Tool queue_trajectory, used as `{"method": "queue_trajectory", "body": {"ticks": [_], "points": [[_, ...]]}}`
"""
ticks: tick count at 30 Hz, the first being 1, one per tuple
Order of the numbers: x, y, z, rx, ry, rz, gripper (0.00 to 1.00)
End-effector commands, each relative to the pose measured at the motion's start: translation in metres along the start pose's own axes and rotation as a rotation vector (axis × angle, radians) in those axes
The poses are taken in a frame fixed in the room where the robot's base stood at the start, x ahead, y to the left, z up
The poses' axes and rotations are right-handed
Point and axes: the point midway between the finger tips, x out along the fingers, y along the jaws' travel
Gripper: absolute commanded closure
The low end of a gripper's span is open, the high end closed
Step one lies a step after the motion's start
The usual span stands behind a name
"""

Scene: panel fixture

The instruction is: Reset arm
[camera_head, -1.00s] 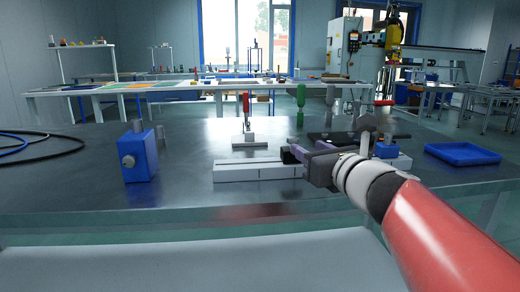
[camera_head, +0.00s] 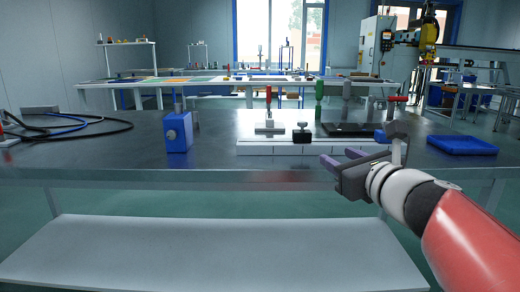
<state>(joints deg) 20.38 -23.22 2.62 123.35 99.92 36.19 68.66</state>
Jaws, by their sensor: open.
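My gripper (camera_head: 341,158) is at the right of the view, in front of the table's near edge. Its two purple fingers are apart with nothing visible between them. My red and white arm reaches in from the lower right. A long white rail (camera_head: 285,148) lies on the dark metal table (camera_head: 225,145), behind and left of the fingers. A small black knobbed part (camera_head: 302,135) stands at the rail, apart from my gripper. My gripper and wrist cover part of the table's edge near the rail's right end.
A red-handled piece (camera_head: 268,112) and a green-handled one (camera_head: 319,97) stand behind the rail, near a black plate (camera_head: 348,129). A blue tray (camera_head: 461,145) lies right; cables (camera_head: 75,128) lie left. A white shelf (camera_head: 215,252) is below.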

Motion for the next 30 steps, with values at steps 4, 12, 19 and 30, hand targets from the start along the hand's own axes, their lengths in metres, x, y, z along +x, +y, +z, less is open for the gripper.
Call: {"method": "queue_trajectory", "body": {"ticks": [4, 12, 19, 30], "points": [[-0.005, 0.017, -0.007, -0.140, 0.039, 0.052, 0.56], [-0.022, 0.061, -0.038, -0.551, 0.144, 0.219, 0.56], [-0.063, 0.107, -0.090, -1.161, 0.244, 0.515, 0.56], [-0.163, 0.108, -0.184, -2.261, 0.282, 1.241, 0.56]]}}
